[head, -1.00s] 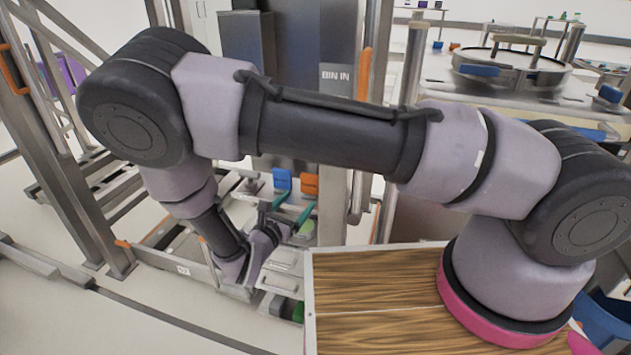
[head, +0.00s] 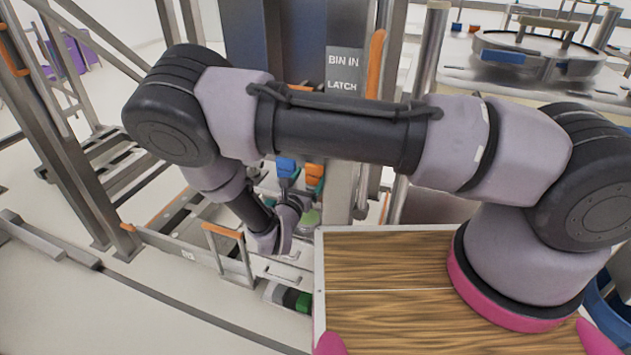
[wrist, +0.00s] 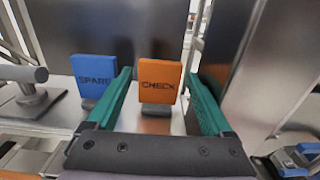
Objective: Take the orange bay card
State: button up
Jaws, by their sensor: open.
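The orange bay card (wrist: 160,80), marked CHECK, stands upright on a small grey holder in the wrist view. A blue card (wrist: 91,76), marked SPARE, stands to its left. My gripper (wrist: 158,86) is open, its teal fingers on either side of the orange card's line, with the left finger between the two cards. I cannot tell whether the tips reach past the orange card, and no contact is visible. In the head view the orange card (head: 315,170) and blue card (head: 286,167) show small beyond my wrist; my gripper there (head: 304,186) is partly hidden.
A metal wall stands behind the cards, with a steel panel (wrist: 262,65) close on the right. A grey round handle (wrist: 25,75) sits left of the blue card. A wood-topped surface (head: 385,275) lies below my arm, and an orange-topped rail (head: 222,231) stands left of my wrist.

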jog(key=x, duration=0.5)
jog(key=shift+s, duration=0.1)
jog(key=c, duration=1.1)
jog(key=shift+o, duration=0.2)
jog(key=shift+r, duration=0.1)
